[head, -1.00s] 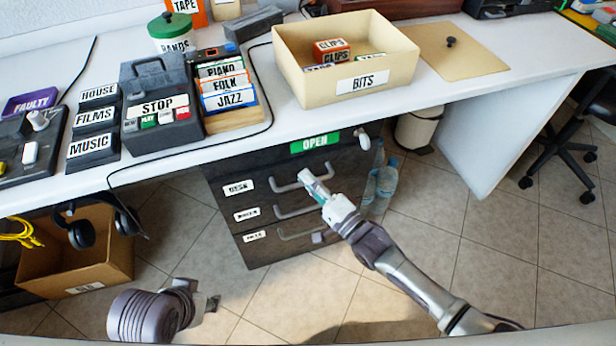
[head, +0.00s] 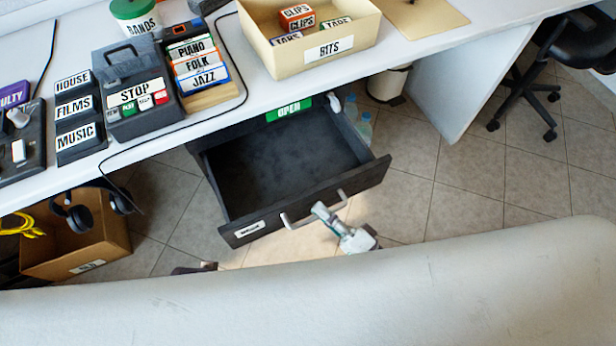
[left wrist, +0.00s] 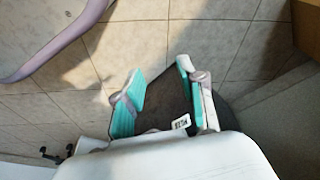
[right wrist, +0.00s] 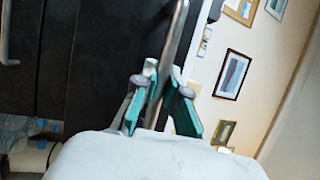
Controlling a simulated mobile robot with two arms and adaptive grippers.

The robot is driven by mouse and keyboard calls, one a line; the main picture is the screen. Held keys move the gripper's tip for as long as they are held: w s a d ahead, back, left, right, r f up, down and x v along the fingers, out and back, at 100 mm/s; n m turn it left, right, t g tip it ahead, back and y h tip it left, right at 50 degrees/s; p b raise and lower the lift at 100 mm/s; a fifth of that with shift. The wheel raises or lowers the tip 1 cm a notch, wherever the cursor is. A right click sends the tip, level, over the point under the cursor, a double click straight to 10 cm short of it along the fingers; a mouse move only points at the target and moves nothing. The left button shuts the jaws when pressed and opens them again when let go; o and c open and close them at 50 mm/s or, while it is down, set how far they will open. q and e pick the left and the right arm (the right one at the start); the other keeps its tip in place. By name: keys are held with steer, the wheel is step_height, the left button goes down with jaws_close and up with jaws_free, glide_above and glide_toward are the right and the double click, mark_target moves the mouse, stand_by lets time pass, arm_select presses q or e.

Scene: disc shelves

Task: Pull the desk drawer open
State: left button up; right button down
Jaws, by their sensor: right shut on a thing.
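The dark desk drawer (head: 285,165) is pulled well out under the desk in the head view, and its inside is empty. Its front carries a white label and a grey bar handle (head: 300,222). My right gripper (head: 322,212) is shut on the handle; in the right wrist view its teal-padded fingers (right wrist: 160,88) sit either side of the bar (right wrist: 172,50). My left gripper (left wrist: 160,75) is open, its fingers apart with nothing between them, in the left wrist view. In the head view only a little of it shows low, left of the drawer front.
The white desktop (head: 330,85) holds a cardboard box marked BITS (head: 250,30), labelled blocks and a STOP box (head: 120,75). A green OPEN sign (head: 289,110) is on the desk unit. A carton with headphones (head: 45,250) stands on the floor at left. Bottles and a bin stand right of the drawer.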

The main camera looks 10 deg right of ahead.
arm_select(q)
step_height(320, 180, down, 6)
steer(key=s+p, duration=0.1)
steer(key=s, duration=0.2)
steer(key=shift+a+r, duration=0.2)
steer(key=shift+r, duration=0.05)
arm_select(e)
steer(key=s+d, duration=0.2)
steer(key=s, duration=0.5)
steer(key=s+d, duration=0.2)
steer(key=s, duration=0.5)
steer(key=shift+s+d, duration=0.35)
steer(key=shift+d, duration=0.05)
steer(key=c, duration=1.2)
jaws_free()
steer(key=v, duration=1.2)
